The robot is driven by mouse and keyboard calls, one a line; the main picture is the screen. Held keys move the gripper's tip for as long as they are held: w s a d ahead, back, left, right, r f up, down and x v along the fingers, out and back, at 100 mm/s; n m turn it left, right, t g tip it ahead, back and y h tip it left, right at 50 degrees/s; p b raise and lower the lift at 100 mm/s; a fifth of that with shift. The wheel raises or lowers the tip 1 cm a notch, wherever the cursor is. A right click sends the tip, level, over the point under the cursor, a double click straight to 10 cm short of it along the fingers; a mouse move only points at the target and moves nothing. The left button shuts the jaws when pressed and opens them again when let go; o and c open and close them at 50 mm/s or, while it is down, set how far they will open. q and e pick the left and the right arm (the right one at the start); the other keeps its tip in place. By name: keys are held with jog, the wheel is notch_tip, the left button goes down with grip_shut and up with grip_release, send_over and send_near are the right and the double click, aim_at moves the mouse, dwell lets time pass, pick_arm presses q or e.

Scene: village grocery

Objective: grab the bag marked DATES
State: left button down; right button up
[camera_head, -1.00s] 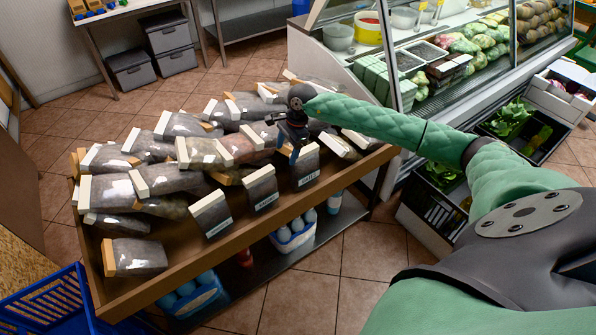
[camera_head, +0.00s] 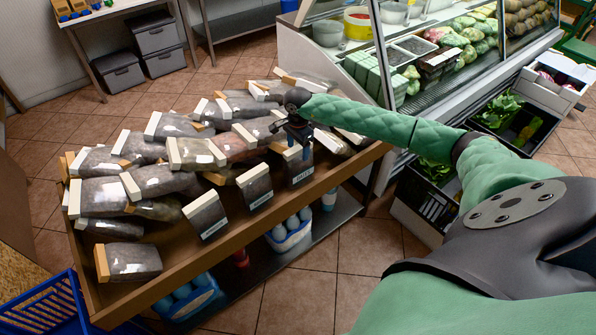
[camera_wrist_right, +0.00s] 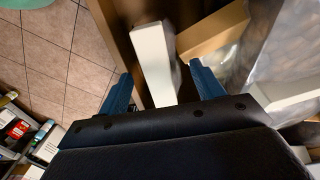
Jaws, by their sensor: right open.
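Three bags with white top strips and small front labels stand along the near edge of the wooden shelf (camera_head: 185,268). The right-hand bag (camera_head: 299,171) has a label that looks like DATES, though the print is tiny. The middle bag (camera_head: 256,187) and left bag (camera_head: 207,216) have labels I cannot read surely. My right gripper (camera_head: 297,150) is open, just above and at the top of the right-hand bag. In the right wrist view, a white top strip (camera_wrist_right: 153,62) lies between the open blue fingers (camera_wrist_right: 163,88), nearer the left one. My left gripper is out of view.
Many other bags (camera_head: 160,180) lie piled behind and left of the labelled ones. A glass display counter (camera_head: 345,75) stands behind and right. Blue-topped packs (camera_head: 290,232) sit on the lower shelf. A blue basket (camera_head: 45,305) is at the lower left.

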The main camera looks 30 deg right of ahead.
jog(key=shift+f, duration=0.35)
jog(key=shift+r, duration=0.1)
grip_shut()
